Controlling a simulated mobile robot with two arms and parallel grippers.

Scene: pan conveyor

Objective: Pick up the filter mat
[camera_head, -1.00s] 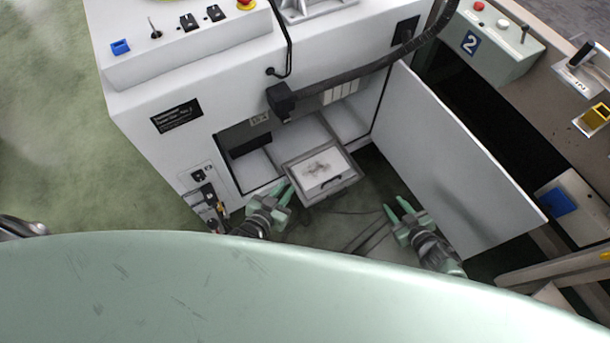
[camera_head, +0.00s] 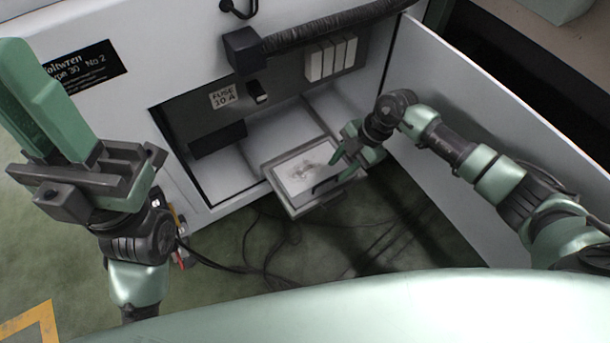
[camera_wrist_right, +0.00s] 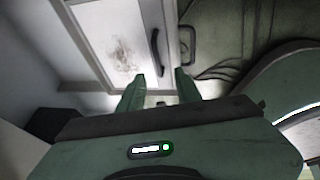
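The filter mat (camera_head: 300,172) is a white sheet with a dark smudge, lying in a grey pulled-out tray (camera_head: 300,212) low in the machine. A black handle strip (camera_head: 326,186) lies along the mat's near edge. In the right wrist view the mat (camera_wrist_right: 118,45) and its handle (camera_wrist_right: 155,52) lie just beyond the fingertips. My right gripper (camera_head: 350,158) is over the tray's right side, its fingers (camera_wrist_right: 161,76) apart with nothing between them. My left gripper (camera_head: 40,75) is raised at the far left, away from the tray; its finger gap is unclear.
The white cabinet (camera_head: 180,40) stands around the open bay, with a fuse label (camera_head: 223,97) inside. Its open door (camera_head: 470,110) stands close to my right arm. A ribbed hose (camera_head: 330,30) crosses above the bay. Cables (camera_head: 260,250) lie on the floor below the tray.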

